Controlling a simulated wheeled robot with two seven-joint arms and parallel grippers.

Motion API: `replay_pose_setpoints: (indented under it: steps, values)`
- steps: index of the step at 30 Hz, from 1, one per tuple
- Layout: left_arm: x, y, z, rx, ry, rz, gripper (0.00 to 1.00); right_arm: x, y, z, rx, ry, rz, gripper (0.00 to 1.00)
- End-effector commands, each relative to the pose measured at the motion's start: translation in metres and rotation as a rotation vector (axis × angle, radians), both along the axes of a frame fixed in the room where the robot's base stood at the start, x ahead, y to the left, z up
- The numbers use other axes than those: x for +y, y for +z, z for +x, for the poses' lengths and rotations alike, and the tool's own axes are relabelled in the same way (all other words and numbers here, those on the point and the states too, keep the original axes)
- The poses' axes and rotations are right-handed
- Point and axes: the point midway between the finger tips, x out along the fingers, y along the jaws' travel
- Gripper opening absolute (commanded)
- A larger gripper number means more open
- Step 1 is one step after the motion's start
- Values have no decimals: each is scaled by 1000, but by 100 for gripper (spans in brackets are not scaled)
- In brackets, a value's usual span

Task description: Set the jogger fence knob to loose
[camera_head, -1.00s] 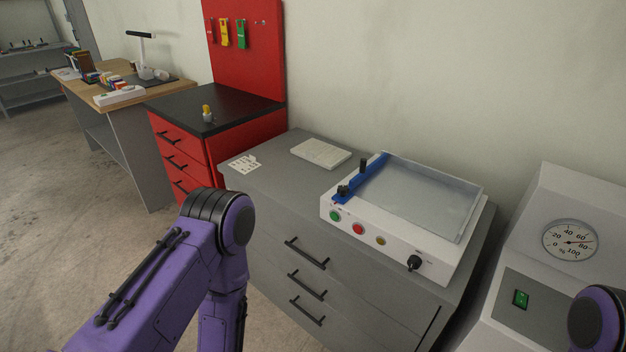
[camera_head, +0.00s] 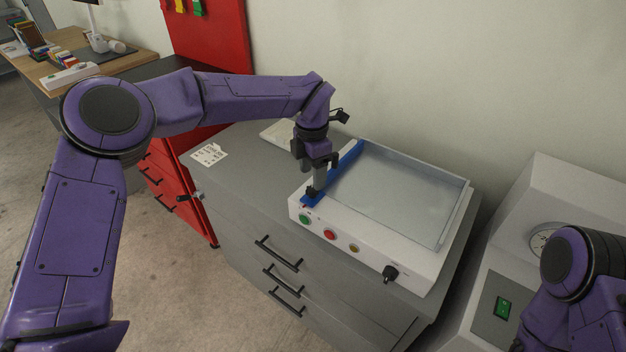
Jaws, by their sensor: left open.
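The jogger is a white tray unit (camera_head: 375,255) with a clear tray on the grey cabinet. Its blue fence (camera_head: 347,158) runs along the tray's left side. A dark knob (camera_head: 312,192) sits at the fence's front end; its setting is too small to read. My left gripper (camera_head: 318,188) is open and points down over the fence, with its fingers at the front knob. I cannot tell whether they touch it. The second, farther fence knob is hidden behind my gripper. My right arm shows at the lower right, but its gripper is out of view.
A white card (camera_head: 209,154) lies on the cabinet's left. A white machine with a gauge (camera_head: 541,238) stands at right.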

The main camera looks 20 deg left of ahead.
Motion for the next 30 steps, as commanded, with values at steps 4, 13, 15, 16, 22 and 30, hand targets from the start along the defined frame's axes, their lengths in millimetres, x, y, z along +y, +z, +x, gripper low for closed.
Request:
replay_pose_setpoints:
  steps: [4,13,15,16,22,30]
  values:
    - [0,-27,0,3,-1,3,61,0,8,0,0,0,0,43]
    - [0,-46,0,0,0,3,61,0,9,0,-1,0,-1,43]
    - [0,-46,0,0,0,3,61,0,9,0,-1,0,-1,43]
    - [0,-46,0,0,0,3,61,0,9,0,-1,0,0,43]
    - [0,-46,0,0,0,3,5,0,9,0,-1,0,0,43]
    - [0,-46,0,0,18,3,5,0,7,0,-1,0,0,43]
